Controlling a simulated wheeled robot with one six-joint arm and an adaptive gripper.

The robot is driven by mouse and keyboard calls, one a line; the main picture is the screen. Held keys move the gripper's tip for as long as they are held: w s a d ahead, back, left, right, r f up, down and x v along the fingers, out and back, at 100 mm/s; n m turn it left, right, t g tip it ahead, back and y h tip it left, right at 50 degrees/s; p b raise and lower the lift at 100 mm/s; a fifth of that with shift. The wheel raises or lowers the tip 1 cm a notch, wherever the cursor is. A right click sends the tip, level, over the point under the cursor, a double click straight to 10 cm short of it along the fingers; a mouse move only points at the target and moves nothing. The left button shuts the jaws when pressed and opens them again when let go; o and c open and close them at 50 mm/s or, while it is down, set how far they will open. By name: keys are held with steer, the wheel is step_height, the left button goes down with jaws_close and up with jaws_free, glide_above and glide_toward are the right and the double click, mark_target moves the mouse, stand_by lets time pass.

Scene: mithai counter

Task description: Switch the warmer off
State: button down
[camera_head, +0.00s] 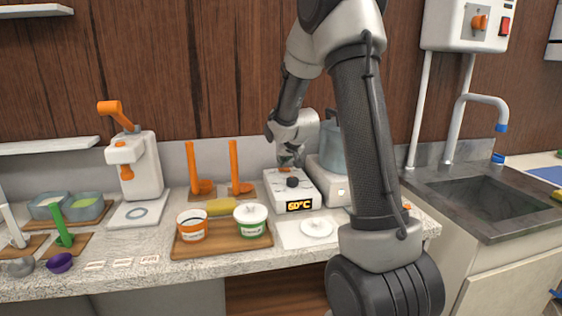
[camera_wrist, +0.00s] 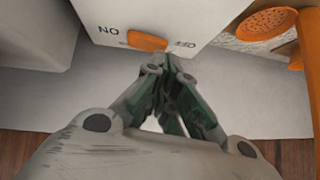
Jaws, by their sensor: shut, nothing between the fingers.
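The warmer (camera_head: 277,188) is a white box on the counter with a black knob on top and a lit orange display (camera_head: 300,205) reading 60°C. Its orange switch (camera_wrist: 147,42) shows in the wrist view, lying between upside-down lettering: ON on the left and a partly hidden OFF on the right. My gripper (camera_head: 286,161) is at the back of the warmer in the head view. In the wrist view my gripper (camera_wrist: 166,66) has its fingertips together and empty, just below the switch's right end, near the OFF lettering. I cannot tell whether they touch it.
A large pot (camera_head: 330,147) stands on a white unit right of the warmer. Orange utensils (camera_head: 235,168) stand to the left; one perforated orange head (camera_wrist: 268,22) shows close by in the wrist view. A wooden tray (camera_head: 222,246) with two tubs is in front. A sink (camera_head: 487,200) is at right.

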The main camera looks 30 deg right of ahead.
steer(key=shift+f, duration=0.25)
steer(key=shift+a+f, duration=0.1)
steer(key=shift+f, duration=0.2)
steer(key=shift+a+f, duration=0.15)
steer(key=shift+a, duration=0.1)
steer(key=shift+d, duration=0.1)
steer(key=shift+s+d+r, duration=0.15)
steer(key=shift+d+r, duration=0.15)
steer(key=shift+d, duration=0.4)
steer(key=shift+r, duration=0.1)
